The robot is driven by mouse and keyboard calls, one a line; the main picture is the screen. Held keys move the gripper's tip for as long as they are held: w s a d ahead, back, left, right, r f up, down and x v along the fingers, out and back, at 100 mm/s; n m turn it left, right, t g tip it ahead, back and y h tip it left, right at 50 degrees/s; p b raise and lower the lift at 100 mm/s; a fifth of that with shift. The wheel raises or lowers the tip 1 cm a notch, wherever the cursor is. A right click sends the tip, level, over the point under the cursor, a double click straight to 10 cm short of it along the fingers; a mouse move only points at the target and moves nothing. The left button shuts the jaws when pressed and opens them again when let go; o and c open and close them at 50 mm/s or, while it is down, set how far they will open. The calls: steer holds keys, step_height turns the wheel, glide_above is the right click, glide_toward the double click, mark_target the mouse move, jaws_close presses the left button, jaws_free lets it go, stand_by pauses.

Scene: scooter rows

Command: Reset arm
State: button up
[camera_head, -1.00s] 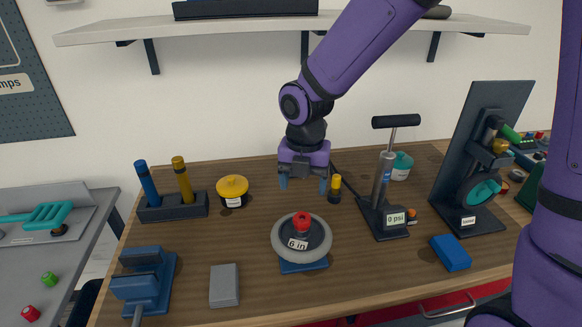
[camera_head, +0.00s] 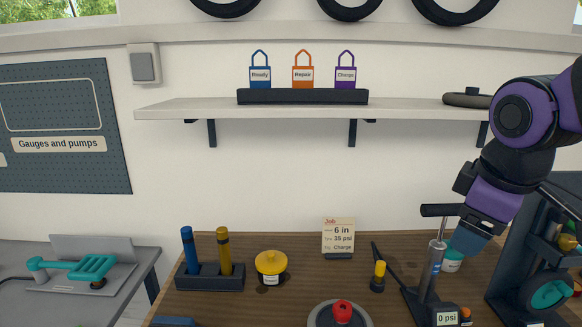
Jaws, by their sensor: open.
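My gripper (camera_head: 478,236) is at the right of the view, raised in front of the pump and the dark stand. It points down and to the left, with its blue fingertips showing below the purple and black wrist. Nothing shows between the fingers. The pump (camera_head: 432,285) with a black handle and a "0 psi" readout stands on the bench just left of and below the gripper. I cannot tell whether the gripper touches the pump handle in the picture or only overlaps it.
A shelf (camera_head: 200,108) with several tags runs above. The air over the bench's left and middle is clear.

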steer(key=s+d+r+m+t, duration=0.1)
steer(key=s+d+r+m, duration=0.1)
steer(key=s+d+m, duration=0.2)
steer(key=shift+s+r+m, duration=0.4)
steer(key=shift+s+m, duration=1.2)
steer(key=shift+m, duration=0.9)
